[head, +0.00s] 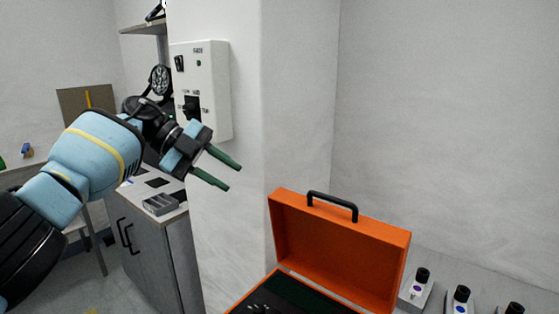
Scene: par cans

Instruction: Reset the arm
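My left arm comes in from the left, and its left gripper (232,174) is raised in the air in front of the white wall corner. Its two green fingers are spread apart with nothing between them. The gripper is above and to the left of the orange case and touches nothing that I can see. My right gripper is not in the head view.
An open orange case (345,245) stands at the lower middle, its lid up. A white control box (201,88) is on the wall behind my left gripper. A grey cabinet (150,250) stands at left.

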